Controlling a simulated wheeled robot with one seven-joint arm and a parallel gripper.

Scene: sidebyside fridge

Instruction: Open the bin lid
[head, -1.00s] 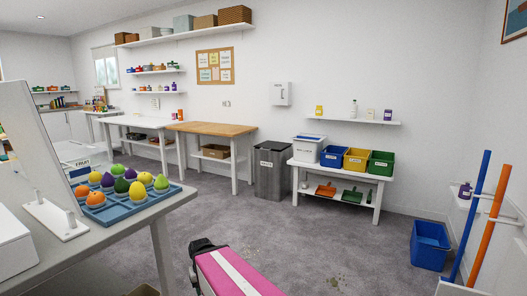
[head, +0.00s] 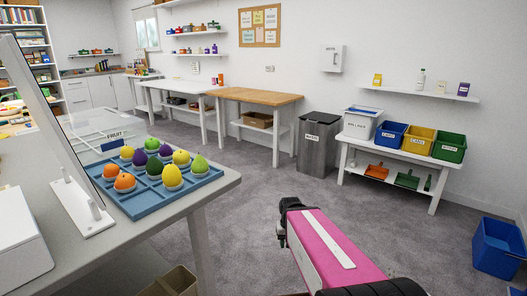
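A tall grey bin (head: 317,155) with a white label reading "WASTE" stands on the floor against the back wall. I cannot make out any gripper fingers, so my gripper's position and opening do not show.
A wooden-topped table (head: 258,97) stands left of the bin. A white bench (head: 396,171) with labelled tubs stands to its right. A grey counter (head: 215,184) with a blue fruit tray (head: 157,203) is close on my left. A blue tub (head: 497,250) sits on the floor at right.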

